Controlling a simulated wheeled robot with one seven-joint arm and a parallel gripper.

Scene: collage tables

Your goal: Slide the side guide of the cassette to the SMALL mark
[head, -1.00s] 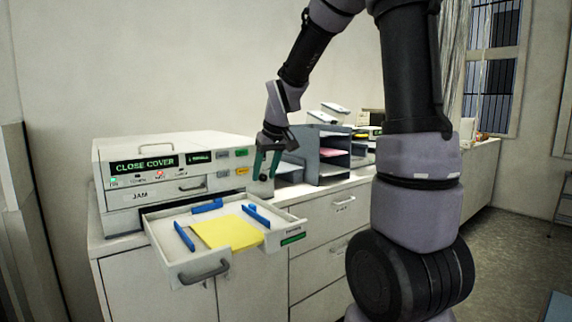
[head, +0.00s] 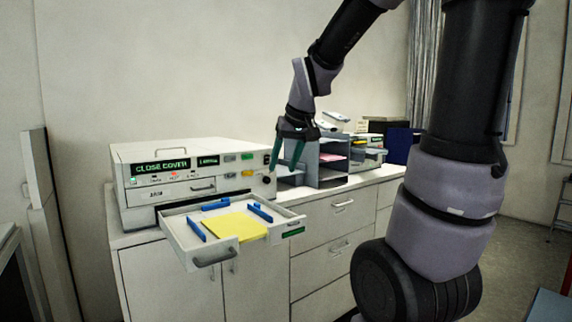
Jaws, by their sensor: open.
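The cassette (head: 280,230) is a pale tray pulled out from the front of the printer (head: 215,153). Yellow paper (head: 236,227) lies in it. A blue guide (head: 196,230) stands left of the paper, another blue guide (head: 260,213) right of it, and a blue piece (head: 215,205) lies at the back. A green label (head: 293,233) is on the cassette's right side; its text is too small to read. My gripper (head: 287,170) is open and empty, pointing down, above and to the right of the cassette, near the printer's right front corner.
The printer display (head: 161,166) reads CLOSE COVER. The space above the cassette is clear.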

